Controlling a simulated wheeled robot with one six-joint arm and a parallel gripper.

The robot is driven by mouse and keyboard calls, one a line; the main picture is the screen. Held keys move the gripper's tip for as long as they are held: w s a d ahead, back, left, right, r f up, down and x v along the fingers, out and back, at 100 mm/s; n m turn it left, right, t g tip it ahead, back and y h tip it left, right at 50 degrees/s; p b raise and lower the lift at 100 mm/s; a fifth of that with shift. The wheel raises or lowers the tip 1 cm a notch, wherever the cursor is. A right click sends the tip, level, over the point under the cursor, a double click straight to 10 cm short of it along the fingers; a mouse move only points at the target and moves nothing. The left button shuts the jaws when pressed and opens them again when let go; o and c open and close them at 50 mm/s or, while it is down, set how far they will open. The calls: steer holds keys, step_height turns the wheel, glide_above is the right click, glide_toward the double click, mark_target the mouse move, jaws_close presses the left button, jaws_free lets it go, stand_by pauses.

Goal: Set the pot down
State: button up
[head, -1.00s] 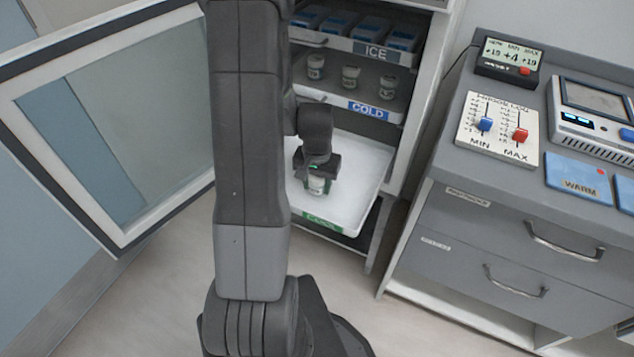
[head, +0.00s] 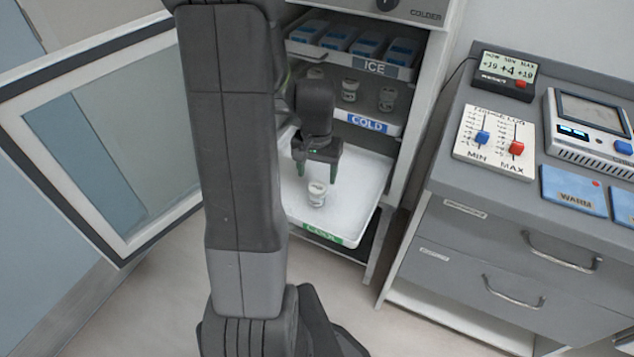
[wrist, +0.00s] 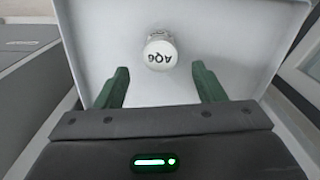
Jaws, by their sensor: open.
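A small white pot (head: 317,193) stands upright on the white pull-out tray (head: 352,208) labelled COOL, the lowest shown in the open fridge. In the wrist view, the pot (wrist: 160,52) has a lid marked AQ6 and stands beyond the fingertips. My gripper (head: 316,173) is open and empty above and behind the pot, apart from it. In the wrist view, the green fingers of my gripper (wrist: 160,80) are spread wide with nothing between them.
Above is the COLD shelf (head: 367,123) with several similar pots, then the ICE shelf (head: 374,68) with blue-filled bins. The open glass door (head: 110,130) stands at left. A grey cabinet (head: 500,245) with slider panel and WARM pad (head: 575,190) is at right.

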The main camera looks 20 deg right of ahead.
steer(key=shift+r, duration=1.5)
